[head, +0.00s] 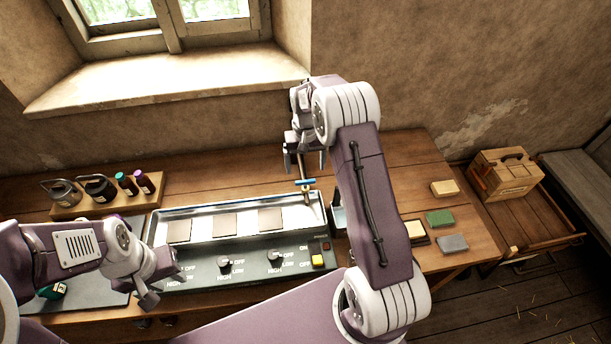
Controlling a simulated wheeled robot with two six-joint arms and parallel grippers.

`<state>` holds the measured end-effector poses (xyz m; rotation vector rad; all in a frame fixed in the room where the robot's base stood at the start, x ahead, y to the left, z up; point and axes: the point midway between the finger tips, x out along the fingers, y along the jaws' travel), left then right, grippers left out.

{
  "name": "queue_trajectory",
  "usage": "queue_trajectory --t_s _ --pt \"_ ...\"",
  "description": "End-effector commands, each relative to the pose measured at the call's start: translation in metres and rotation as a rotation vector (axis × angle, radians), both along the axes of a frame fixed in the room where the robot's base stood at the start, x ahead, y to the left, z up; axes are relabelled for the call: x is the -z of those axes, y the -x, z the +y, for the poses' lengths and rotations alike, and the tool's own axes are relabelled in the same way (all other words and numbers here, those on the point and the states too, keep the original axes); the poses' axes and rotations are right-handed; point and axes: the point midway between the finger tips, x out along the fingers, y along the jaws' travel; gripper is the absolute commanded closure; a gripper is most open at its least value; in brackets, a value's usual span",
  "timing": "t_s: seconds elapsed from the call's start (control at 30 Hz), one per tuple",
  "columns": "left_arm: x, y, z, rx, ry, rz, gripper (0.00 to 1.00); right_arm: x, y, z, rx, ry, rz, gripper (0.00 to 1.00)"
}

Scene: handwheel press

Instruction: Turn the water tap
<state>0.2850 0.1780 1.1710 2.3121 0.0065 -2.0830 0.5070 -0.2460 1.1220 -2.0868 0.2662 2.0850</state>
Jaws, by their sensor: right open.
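The water tap has a small blue handle (307,182) with brass-coloured parts. It stands at the back right of a metal-topped unit on the wooden table. My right gripper (305,160) is above and just behind the tap handle, pointing down, with its jaws open. Nothing shows between its fingers, and I cannot tell whether it touches the tap. My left gripper (160,287) is low at the left, in front of the unit and well away from the tap. Its jaw state is unclear from this angle.
The metal-topped unit (240,251) has three brown plates, knobs and a yellow button. A wooden rack (120,200) with bottles stands at the back left. Coloured blocks (439,218) lie at the right. A wooden box (506,175) is farther right. The wall and window sill rise behind.

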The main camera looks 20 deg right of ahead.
Motion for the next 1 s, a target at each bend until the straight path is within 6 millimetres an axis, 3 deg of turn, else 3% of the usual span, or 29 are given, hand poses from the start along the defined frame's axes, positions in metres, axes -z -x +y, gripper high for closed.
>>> queue_trajectory --t_s 0.03,0.3,0.67,0.8,0.9,1.0 --pt "-0.009 0.000 0.000 0.000 0.000 0.000 0.64 0.007 0.002 0.000 0.000 -0.001 0.008 0.15" --pt "-0.027 0.000 0.000 0.000 0.000 0.000 0.64 0.057 0.001 0.000 0.000 -0.001 0.004 0.15" --pt "-0.028 0.000 0.000 0.000 0.000 0.000 0.64 0.069 0.000 0.000 0.000 0.000 0.000 0.15" --pt "-0.028 0.000 0.000 0.000 0.000 0.000 0.64 0.068 0.000 0.000 0.000 0.000 0.000 0.53" --pt "-0.028 0.000 0.000 0.000 0.000 0.000 0.64 0.068 0.000 0.000 -0.001 0.000 0.000 0.77" --pt "-0.028 0.000 0.000 0.000 0.000 0.000 0.64 0.068 0.000 0.000 -0.002 0.000 0.000 0.77"
